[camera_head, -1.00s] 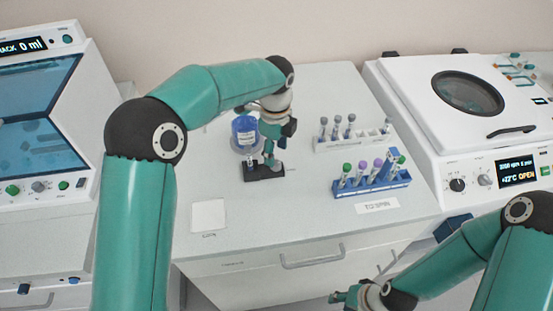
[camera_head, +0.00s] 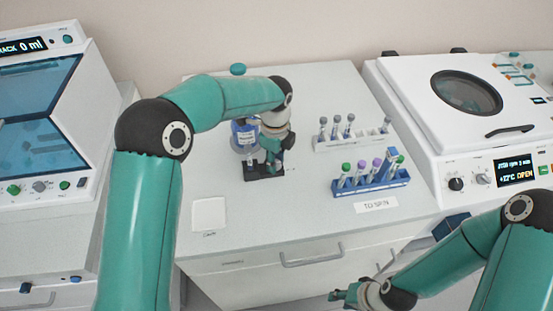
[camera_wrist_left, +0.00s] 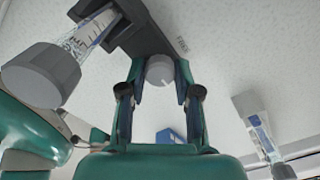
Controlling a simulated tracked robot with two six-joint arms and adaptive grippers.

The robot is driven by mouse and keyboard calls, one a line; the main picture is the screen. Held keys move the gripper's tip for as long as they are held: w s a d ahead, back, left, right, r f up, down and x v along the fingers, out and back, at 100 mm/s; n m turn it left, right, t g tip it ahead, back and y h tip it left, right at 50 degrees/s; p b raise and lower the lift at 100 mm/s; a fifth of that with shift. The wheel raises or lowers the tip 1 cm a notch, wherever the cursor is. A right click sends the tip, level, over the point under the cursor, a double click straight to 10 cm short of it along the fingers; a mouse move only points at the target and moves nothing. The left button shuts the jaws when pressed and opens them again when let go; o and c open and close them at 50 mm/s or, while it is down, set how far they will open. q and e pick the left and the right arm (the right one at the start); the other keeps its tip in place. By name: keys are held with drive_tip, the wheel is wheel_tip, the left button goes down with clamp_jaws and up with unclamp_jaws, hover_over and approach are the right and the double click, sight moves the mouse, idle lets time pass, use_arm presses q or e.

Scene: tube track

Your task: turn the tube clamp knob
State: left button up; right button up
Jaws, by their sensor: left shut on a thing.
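The tube clamp (camera_head: 250,177) is a small black block on the bench in the head view. In the left wrist view the dark clamp body (camera_wrist_left: 150,38) has a light grey round knob (camera_wrist_left: 160,71) with a white mark on its face. A clear graduated tube with a grey cap (camera_wrist_left: 42,75) is at the clamp's left there. My left gripper (camera_wrist_left: 161,80) is shut on the knob, one finger on each side. In the head view my left gripper (camera_head: 272,160) partly hides the clamp. My right gripper (camera_head: 345,295) is low in front of the bench, its fingers too small to judge.
A blue labelled container (camera_head: 243,135) stands close behind the clamp. A blue rack (camera_head: 372,185) of capped tubes and a white rack (camera_head: 352,142) stand to the right. The centrifuge (camera_head: 470,100) is at right.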

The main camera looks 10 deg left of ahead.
use_arm(q)
clamp_jaws()
drive_tip(key=shift+w+n, duration=0.1)
drive_tip(key=shift+n, duration=0.3)
drive_tip(key=n+b, duration=0.1)
drive_tip(key=n, duration=0.2)
drive_tip(key=n+b, duration=0.1)
drive_tip(key=n, duration=0.4)
drive_tip(key=shift+r, duration=0.1)
drive_tip(key=n+b, duration=0.1)
drive_tip(key=n, duration=0.8)
drive_tip(key=shift+r+b, duration=0.1)
drive_tip(key=shift+b, duration=0.3)
drive_tip(key=shift+w, duration=0.1)
